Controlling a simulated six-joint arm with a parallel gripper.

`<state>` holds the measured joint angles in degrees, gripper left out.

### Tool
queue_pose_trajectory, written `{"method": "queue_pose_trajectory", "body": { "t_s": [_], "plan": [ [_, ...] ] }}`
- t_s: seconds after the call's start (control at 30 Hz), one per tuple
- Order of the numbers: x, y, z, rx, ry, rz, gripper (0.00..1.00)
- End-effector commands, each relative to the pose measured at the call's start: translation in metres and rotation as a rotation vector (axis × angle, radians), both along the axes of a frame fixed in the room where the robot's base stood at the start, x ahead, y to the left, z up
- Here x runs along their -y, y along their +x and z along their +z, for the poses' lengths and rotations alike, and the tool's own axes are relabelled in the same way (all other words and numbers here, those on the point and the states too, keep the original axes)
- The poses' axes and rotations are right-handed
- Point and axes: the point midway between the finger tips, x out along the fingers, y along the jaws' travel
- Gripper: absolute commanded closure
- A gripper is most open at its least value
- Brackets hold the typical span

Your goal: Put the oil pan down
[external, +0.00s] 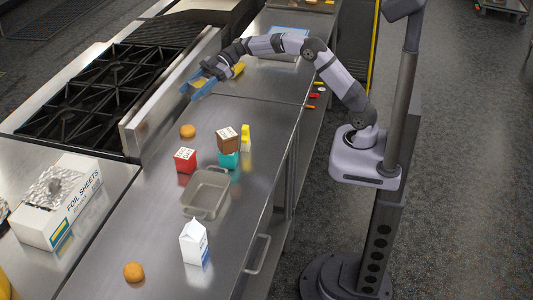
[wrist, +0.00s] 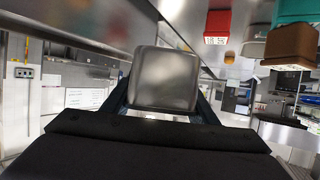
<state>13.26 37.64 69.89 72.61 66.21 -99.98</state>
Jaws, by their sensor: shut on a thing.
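My gripper (external: 197,86) is raised over the far part of the steel counter, near the stove's metal side panel. Its blue fingers also show in the wrist view (wrist: 163,108). They are shut on a grey, smooth, rounded-rectangular metal piece (wrist: 165,78), which I take to be the oil pan. It fills the space between the fingers and sits clear of the counter. In the external view it is too small and hidden to make out.
A grey rectangular tray (external: 205,192) stands on the counter (external: 165,235). The stove (external: 100,95) is left.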

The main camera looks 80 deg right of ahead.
Motion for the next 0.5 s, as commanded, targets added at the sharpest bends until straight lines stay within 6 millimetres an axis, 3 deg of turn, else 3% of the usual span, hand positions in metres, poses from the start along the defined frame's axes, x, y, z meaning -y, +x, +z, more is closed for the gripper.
{"method": "queue_pose_trajectory", "body": {
  "t_s": [0.27, 0.5],
  "plan": [
    [0.058, 0.049, -0.045, -0.003, 0.001, -0.377, 0.78],
    [0.103, 0.071, -0.058, 0.000, 0.000, -0.576, 0.78]
  ]
}}
